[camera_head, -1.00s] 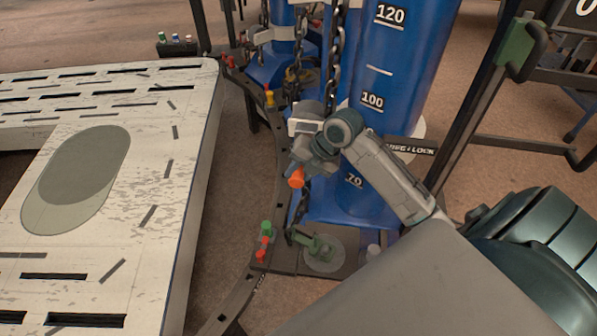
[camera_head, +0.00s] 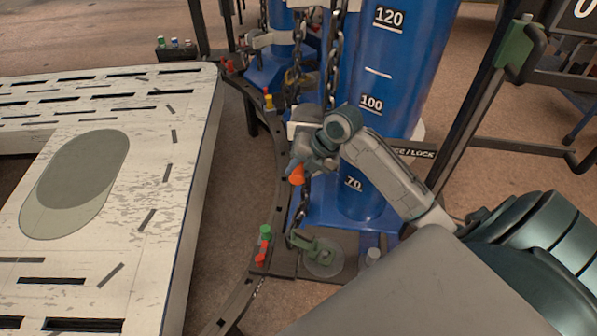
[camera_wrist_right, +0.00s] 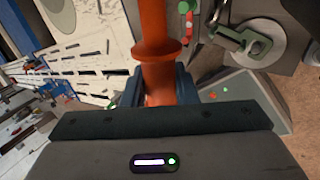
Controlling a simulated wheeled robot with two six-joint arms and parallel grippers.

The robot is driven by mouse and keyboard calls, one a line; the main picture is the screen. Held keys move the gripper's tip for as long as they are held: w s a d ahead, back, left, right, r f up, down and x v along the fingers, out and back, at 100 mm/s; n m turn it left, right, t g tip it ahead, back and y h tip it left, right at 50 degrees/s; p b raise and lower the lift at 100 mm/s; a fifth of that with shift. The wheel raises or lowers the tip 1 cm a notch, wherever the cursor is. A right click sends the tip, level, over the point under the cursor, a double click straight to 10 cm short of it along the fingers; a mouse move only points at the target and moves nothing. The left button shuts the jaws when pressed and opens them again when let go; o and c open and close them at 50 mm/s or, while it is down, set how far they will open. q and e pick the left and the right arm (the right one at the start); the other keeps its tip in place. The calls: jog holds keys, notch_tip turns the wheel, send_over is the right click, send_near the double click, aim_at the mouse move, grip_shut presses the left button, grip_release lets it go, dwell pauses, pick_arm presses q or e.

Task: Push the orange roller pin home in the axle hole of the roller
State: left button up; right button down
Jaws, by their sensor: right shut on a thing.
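The orange roller pin (camera_head: 297,175) is in my right gripper (camera_head: 299,166), at the middle of the head view, beside the lower part of the big blue cylinder. The right wrist view shows the pin (camera_wrist_right: 154,22) close up, with a wide collar, between the dark blue fingers of the right gripper (camera_wrist_right: 156,88). The gripper is shut on it. The pin's far end runs out of the top of the wrist view. I cannot make out the roller or its axle hole in either view. My left gripper is not in view.
A green lever clamp (camera_head: 318,252) stands on a dark plate below the pin, beside green and red pegs (camera_head: 264,243). Chains (camera_head: 335,55) hang near the blue cylinder (camera_head: 400,60). A worn white slotted table (camera_head: 170,240) fills the left. Brown floor (camera_head: 235,165) shows between.

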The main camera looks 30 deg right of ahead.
jog(key=shift+w+d+b, duration=0.4)
jog(key=shift+w+d, duration=0.85)
jog(key=shift+w, duration=0.1)
jog(key=c, duration=1.1)
grip_release()
jog(key=shift+o, duration=0.2)
jog(key=shift+r, duration=0.1)
